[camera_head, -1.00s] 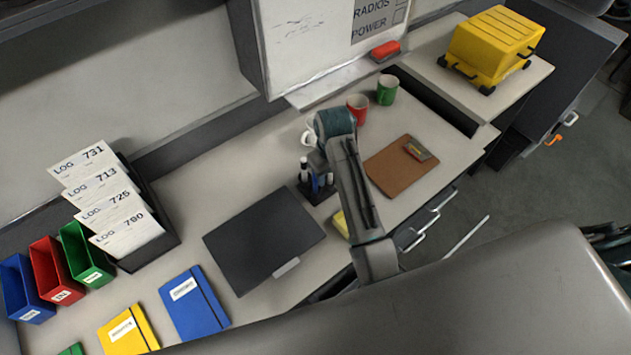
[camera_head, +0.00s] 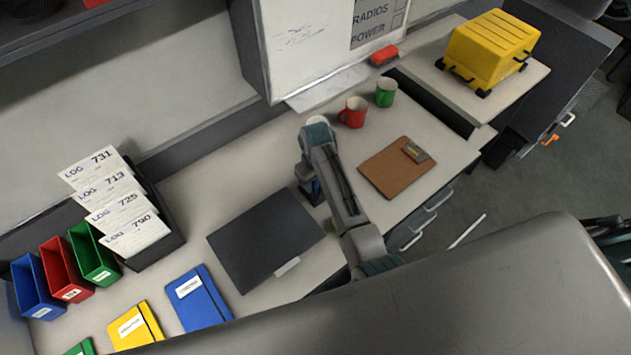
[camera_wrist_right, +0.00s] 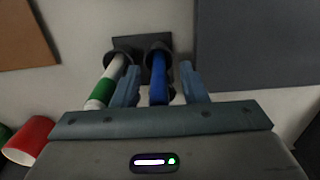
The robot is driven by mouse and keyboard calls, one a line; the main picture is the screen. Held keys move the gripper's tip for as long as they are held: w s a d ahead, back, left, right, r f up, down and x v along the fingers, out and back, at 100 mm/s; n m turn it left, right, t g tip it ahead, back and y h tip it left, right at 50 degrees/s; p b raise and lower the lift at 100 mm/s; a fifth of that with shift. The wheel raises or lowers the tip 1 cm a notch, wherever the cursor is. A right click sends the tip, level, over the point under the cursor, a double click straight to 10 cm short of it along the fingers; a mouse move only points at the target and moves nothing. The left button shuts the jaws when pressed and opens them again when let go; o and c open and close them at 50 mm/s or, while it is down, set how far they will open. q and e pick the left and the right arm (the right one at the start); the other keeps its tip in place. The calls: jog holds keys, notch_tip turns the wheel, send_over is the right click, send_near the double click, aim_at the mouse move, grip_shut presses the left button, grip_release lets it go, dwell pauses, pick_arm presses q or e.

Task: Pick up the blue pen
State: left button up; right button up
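The blue pen (camera_wrist_right: 160,88) stands in a dark pen holder (camera_wrist_right: 128,46) in the right wrist view. My right gripper (camera_wrist_right: 158,72) is open, with one finger on each side of the blue pen and gaps visible between pen and fingers. A white and green marker (camera_wrist_right: 107,82) stands in the same holder, just left of the left finger. In the head view my right gripper reaches down over the holder at the desk's middle, and my arm hides most of it. My left gripper is not in view.
A black folder (camera_head: 265,240) lies left of the holder, and a brown clipboard (camera_head: 392,172) lies right. A red mug (camera_head: 352,113) and a green mug (camera_head: 385,92) stand behind. A white mug (camera_head: 318,121) is mostly hidden by my arm.

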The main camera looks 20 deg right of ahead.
jog(key=shift+f, duration=0.95)
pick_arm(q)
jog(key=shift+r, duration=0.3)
pick_arm(e)
grip_shut()
jog(key=shift+r, duration=0.1)
